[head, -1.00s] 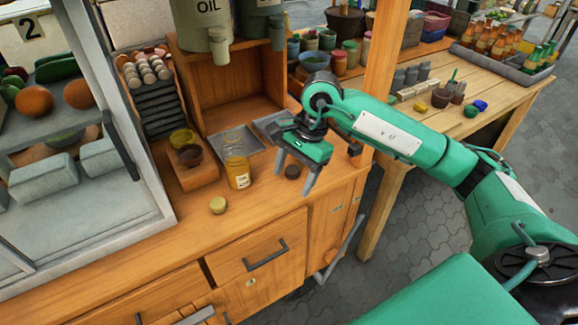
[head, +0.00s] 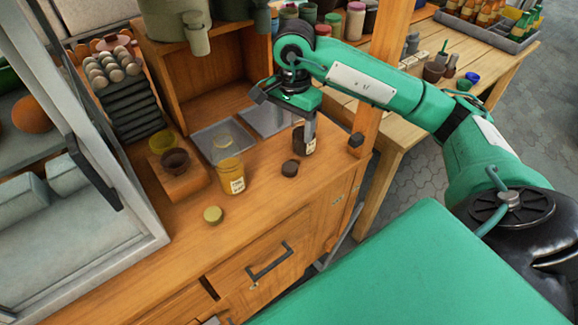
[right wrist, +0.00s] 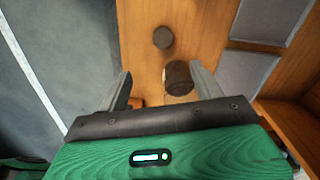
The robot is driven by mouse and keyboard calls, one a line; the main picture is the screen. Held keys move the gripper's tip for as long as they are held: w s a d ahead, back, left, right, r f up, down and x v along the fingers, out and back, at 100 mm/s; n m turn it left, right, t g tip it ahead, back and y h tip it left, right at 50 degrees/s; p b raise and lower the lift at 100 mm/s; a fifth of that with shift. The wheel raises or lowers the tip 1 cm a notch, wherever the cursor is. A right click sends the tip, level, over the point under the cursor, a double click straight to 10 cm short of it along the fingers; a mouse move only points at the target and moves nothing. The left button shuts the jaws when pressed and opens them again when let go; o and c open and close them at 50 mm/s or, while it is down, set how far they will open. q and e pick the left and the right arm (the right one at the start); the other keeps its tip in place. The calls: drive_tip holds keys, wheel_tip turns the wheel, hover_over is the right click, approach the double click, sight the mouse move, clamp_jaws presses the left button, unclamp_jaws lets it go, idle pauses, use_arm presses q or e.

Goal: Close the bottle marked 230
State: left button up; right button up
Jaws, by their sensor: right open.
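A dark bottle (head: 299,141) with a pale label stands on the wooden counter, partly hidden by a finger of my right gripper (head: 286,112). A dark round cap (head: 290,168) lies on the counter in front of it. A yellow bottle (head: 231,177) with a pale label stands to the left, and a yellow-green cap (head: 213,215) lies in front of that. I cannot read either label. In the right wrist view my right gripper (right wrist: 163,84) is open and empty, with the dark bottle (right wrist: 178,77) near its right finger and the dark cap (right wrist: 163,37) beyond. My left gripper is out of view.
Two grey trays (head: 216,144) are set in the counter behind the bottles. A wooden stand (head: 180,183) holds a yellow and a dark bowl. A wooden post (head: 383,90) rises right of my gripper.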

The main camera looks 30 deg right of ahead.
hover_over(290, 166)
drive_tip(key=f, duration=0.8)
drive_tip(key=shift+s+d+p, duration=0.15)
drive_tip(key=shift+s+p, duration=0.15)
drive_tip(key=shift+p, duration=0.05)
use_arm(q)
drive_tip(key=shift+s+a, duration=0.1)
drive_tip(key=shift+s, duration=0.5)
use_arm(e)
drive_tip(key=shift+f, duration=0.1)
drive_tip(key=shift+f, duration=0.2)
drive_tip(key=f, duration=0.1)
drive_tip(key=f+p, duration=0.1)
drive_tip(key=f, duration=0.2)
drive_tip(key=shift+w+a+f, duration=0.2)
drive_tip(key=shift+w, duration=0.05)
drive_tip(key=shift+f, duration=0.15)
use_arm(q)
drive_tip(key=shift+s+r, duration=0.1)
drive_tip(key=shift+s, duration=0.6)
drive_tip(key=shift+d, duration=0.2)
